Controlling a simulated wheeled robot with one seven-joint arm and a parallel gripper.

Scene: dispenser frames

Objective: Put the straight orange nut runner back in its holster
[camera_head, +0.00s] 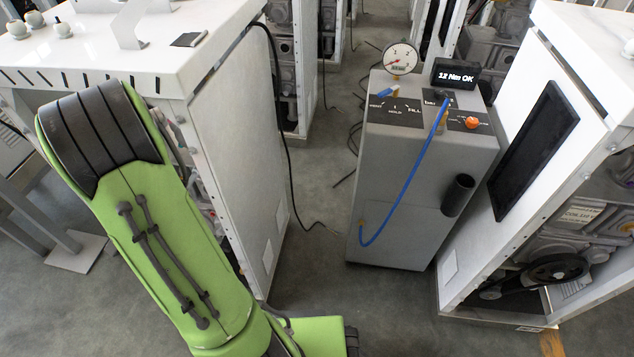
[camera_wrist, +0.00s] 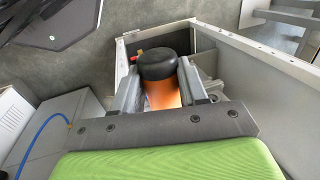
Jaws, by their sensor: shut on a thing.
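The nut runner (camera_wrist: 160,95) shows in the wrist view as an orange body with a rounded black end. It sits between the two grey fingers of my gripper (camera_wrist: 158,88), which is shut on it. The lower part of the runner is hidden by the gripper's dark crossbar. In the head view a dark open-topped tube, which looks like the holster (camera_head: 458,195), is fixed to the front right of the grey dispenser cabinet (camera_head: 400,220). No tool shows in it. My gripper and the runner are out of the head view, so their distance to the tube cannot be told.
The cabinet top carries a round gauge (camera_head: 400,59), a display (camera_head: 456,75) reading "12 Nm OK" and an orange knob (camera_head: 472,122). A blue hose (camera_head: 411,185) hangs down its front. White machine housings stand left (camera_head: 235,160) and right (camera_head: 530,150), with floor between.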

